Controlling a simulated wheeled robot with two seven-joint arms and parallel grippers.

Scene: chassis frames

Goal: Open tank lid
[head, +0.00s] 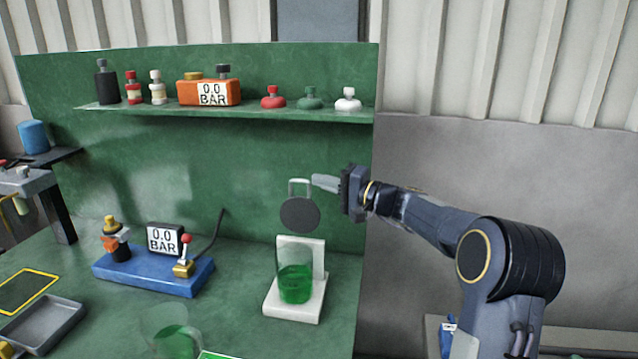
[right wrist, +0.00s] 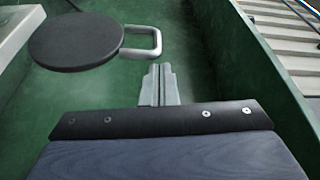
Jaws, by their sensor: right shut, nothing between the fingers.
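The tank (head: 296,282) is a clear vessel with green liquid, standing on a white stand (head: 315,262) on the green bench. Its dark round lid (head: 300,215) is tilted up above the tank, with a light loop handle (head: 299,186) at its top. My right gripper (head: 318,182) is shut and empty, its fingertips right beside the handle. In the right wrist view the lid (right wrist: 75,42) and handle (right wrist: 145,42) lie ahead and left of the closed fingertips (right wrist: 160,72), with a small gap visible. My left gripper is not in view.
A blue base (head: 150,275) with a 0.0 BAR gauge (head: 165,239) and a small lever stands left of the tank. A glass with green liquid (head: 175,338) is at the front. A shelf (head: 220,114) with bottles and an orange gauge box runs above.

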